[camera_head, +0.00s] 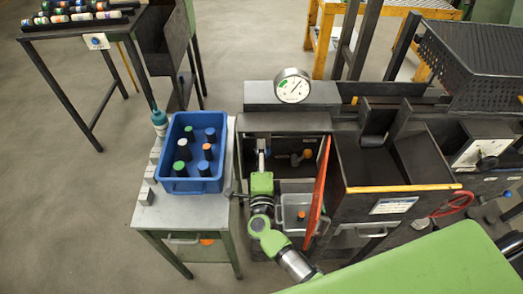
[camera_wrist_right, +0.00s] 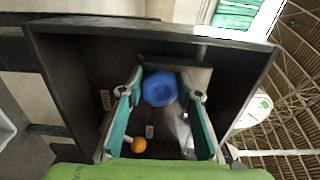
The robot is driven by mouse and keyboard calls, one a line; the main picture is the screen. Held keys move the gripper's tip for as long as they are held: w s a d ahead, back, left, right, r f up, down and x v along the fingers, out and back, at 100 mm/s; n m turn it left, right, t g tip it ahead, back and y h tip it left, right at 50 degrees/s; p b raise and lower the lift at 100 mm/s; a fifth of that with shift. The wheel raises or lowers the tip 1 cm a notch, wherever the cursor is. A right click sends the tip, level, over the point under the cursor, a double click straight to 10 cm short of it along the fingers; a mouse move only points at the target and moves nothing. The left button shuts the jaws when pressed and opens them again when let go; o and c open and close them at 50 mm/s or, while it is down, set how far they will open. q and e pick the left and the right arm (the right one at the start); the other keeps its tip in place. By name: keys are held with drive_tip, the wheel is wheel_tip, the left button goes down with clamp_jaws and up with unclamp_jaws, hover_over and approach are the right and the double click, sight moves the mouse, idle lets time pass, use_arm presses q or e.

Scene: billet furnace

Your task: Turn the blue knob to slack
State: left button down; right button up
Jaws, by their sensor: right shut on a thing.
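The blue knob (camera_wrist_right: 160,88) is inside a dark open-fronted box in the right wrist view. It sits between the two fingertips of my right gripper (camera_wrist_right: 161,92), which is shut on it. In the head view my right gripper (camera_head: 262,158) reaches into the dark compartment (camera_head: 284,122) below the gauge, and the knob is hidden there. My left gripper is not in view.
An orange ball (camera_wrist_right: 139,145) shows near the gripper; a red door (camera_head: 318,190) stands open beside my arm. A round white gauge (camera_head: 292,87) is on top. A blue crate (camera_head: 193,187) with several capped cylinders stands on the left cabinet.

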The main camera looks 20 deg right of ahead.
drive_tip(key=o, duration=1.1)
drive_tip(key=shift+o, duration=0.2)
drive_tip(key=shift+s, duration=0.15)
drive_tip(key=v, duration=1.1)
drive_tip(key=shift+s+a, duration=0.2)
drive_tip(key=shift+s, duration=0.1)
